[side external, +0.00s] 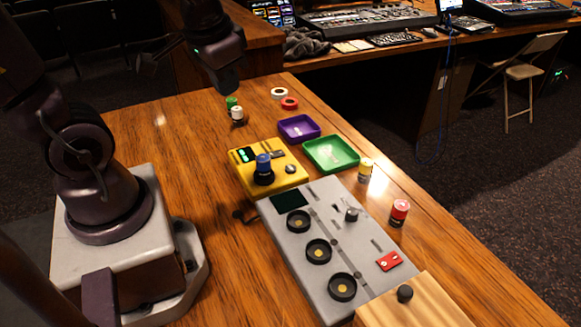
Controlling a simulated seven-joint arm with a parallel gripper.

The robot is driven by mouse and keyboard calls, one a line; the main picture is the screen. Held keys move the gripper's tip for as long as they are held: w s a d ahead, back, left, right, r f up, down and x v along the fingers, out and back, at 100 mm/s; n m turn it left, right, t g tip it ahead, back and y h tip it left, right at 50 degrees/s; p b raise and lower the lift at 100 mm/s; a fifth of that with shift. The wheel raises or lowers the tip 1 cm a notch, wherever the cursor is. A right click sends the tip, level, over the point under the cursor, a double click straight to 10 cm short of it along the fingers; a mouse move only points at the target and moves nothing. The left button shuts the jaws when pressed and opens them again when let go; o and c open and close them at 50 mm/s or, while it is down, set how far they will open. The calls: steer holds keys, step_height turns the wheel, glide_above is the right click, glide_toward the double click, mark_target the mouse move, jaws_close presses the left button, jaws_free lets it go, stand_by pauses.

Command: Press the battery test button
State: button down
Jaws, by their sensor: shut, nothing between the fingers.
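A yellow box (240,181) stands on the wooden desk near the middle. It has a dark display (245,155) with lit green marks, and a small dark round button or knob (291,169) near its right corner. A blue cylinder (263,162), perhaps a battery, stands upright in a black round base on the box. No label is readable, so I cannot tell which part is the battery test button. My gripper (226,86) is shut and empty, high above the back left of the desk, apart from the yellow box. Its fingertips are dark and hard to make out.
A grey panel (285,247) with black ring sockets and a red switch (389,261) adjoins the box in front. Purple (299,127) and green (331,154) trays lie behind. Small cylinders stand around: green (232,102), white (237,113), yellow (365,169), red (399,211).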

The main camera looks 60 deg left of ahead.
steer(key=w+a+f+n+y, duration=0.1)
steer(key=w+a+f, duration=0.3)
steer(key=a+f, duration=0.25)
steer(key=n+t+h, duration=0.2)
steer(key=t+h, duration=0.4)
glide_above(289, 166)
step_height(289, 166, down, 7)
steer(key=shift+d, duration=0.1)
steer(key=shift+f, duration=4.4)
steer(key=shift+f, duration=0.15)
